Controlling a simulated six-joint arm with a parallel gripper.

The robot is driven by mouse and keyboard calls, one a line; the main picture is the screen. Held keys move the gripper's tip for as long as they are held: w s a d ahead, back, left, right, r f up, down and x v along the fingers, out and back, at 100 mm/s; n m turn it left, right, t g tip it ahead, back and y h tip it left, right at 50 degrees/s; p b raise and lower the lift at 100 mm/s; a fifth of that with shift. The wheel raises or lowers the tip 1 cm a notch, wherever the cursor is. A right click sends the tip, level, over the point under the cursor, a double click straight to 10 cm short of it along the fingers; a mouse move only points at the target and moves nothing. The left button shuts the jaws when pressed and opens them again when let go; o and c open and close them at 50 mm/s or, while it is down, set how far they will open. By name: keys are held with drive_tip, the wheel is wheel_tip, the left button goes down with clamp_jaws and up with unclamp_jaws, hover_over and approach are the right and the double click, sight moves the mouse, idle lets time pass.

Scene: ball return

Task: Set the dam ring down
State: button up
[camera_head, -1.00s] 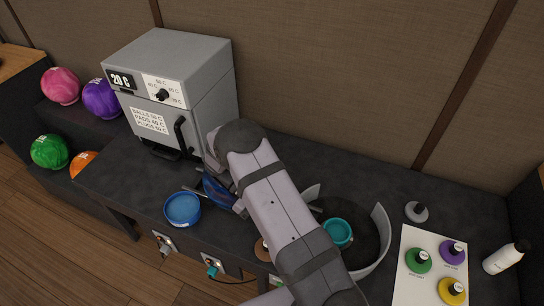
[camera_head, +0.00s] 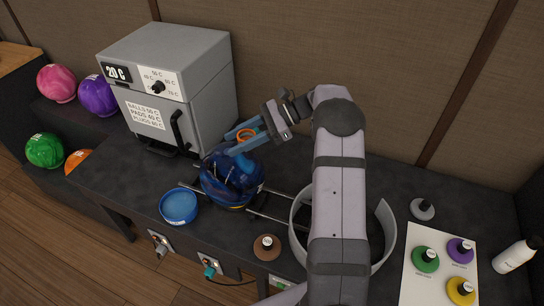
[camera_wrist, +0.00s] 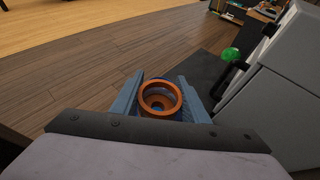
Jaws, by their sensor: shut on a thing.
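The dam ring (camera_head: 246,134) is a small orange ring held between the blue fingers of my gripper (camera_head: 234,142). In the wrist view the ring (camera_wrist: 160,98) sits between both fingers, with its round opening facing the camera. My gripper is raised above and behind the dark blue bowling ball (camera_head: 232,182), in front of the grey oven. The ball rests on two metal rails on the dark bench. The gap between the ring and the ball is hard to judge.
The grey oven (camera_head: 170,80) stands close to the gripper's left. A blue round dish (camera_head: 179,206) and a brown disc (camera_head: 267,247) lie toward the bench's front. A pale curved guard (camera_head: 388,232), partly hidden by my arm, stands right. A white sheet (camera_head: 415,285) holds coloured knobs.

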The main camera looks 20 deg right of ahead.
drive_tip(key=w+d+m+t+b, duration=0.1)
drive_tip(key=w+d+f+t+b, duration=0.1)
drive_tip(key=w+d, duration=0.1)
drive_tip(key=w+d+m+b, duration=0.1)
drive_tip(key=shift+w+d+f+m+t+h+b, duration=0.15)
drive_tip(key=shift+w+f+m+t+h+b, duration=0.15)
drive_tip(key=shift+w+f+t+b, duration=0.1)
drive_tip(key=w+d+f+m+t+b, duration=0.1)
drive_tip(key=w+d+f+b, duration=0.1)
drive_tip(key=d+b, duration=0.15)
drive_tip(key=m+t+h+b, duration=0.3)
drive_tip(key=m+t+b, duration=0.1)
drive_tip(key=b, duration=1.1)
hover_over(276, 164)
wheel_tip(276, 164, down, 15)
drive_tip(key=shift+f, duration=0.1)
drive_tip(key=shift+f+b, duration=0.8)
drive_tip(key=shift+f, duration=4.15)
drive_tip(key=o, duration=1.1)
drive_tip(key=shift+f, duration=0.1)
drive_tip(key=shift+c, duration=0.2)
